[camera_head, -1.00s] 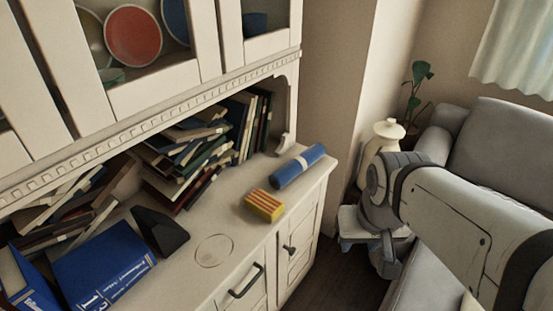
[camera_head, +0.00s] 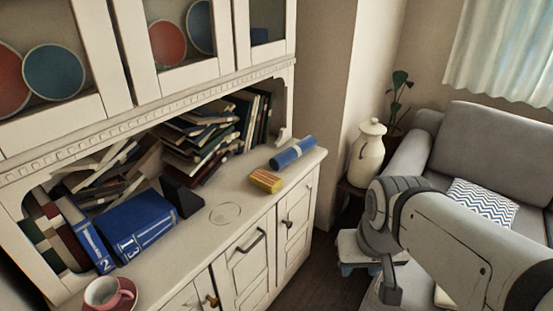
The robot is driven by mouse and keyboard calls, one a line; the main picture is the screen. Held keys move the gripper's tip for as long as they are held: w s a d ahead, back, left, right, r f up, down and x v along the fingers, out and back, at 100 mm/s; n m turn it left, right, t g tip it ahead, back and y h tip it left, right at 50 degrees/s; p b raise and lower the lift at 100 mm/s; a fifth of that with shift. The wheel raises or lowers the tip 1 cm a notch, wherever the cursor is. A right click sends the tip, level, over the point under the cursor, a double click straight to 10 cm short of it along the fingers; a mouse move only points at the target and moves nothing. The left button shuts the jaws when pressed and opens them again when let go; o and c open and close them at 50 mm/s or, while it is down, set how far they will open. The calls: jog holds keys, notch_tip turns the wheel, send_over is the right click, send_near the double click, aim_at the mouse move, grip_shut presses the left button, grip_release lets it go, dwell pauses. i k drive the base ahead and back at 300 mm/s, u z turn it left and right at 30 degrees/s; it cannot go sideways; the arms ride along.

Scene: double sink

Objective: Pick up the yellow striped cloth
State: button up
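The yellow striped cloth (camera_head: 266,181) is a small folded block with yellow and red stripes. It lies on the cream countertop of the cabinet, near the front edge, just in front of a blue roll. Nothing is touching it from above. My arm comes in from the lower right, well to the right of the cloth and apart from the cabinet. Its grey joint is beside the sofa. I cannot make out the gripper's fingers at the end of the arm, and nothing is seen held.
The blue roll (camera_head: 292,152) lies behind the cloth. A blue binder (camera_head: 137,226), leaning books (camera_head: 200,140) and a red cup (camera_head: 108,292) occupy the counter to the left. The cabinet's upper part overhangs the back. A cream jar (camera_head: 368,150) and a grey sofa (camera_head: 490,145) stand to the right.

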aim_at(268, 182)
jog(key=u, duration=0.15)
jog(key=i, duration=0.9)
jog(key=z, duration=0.05)
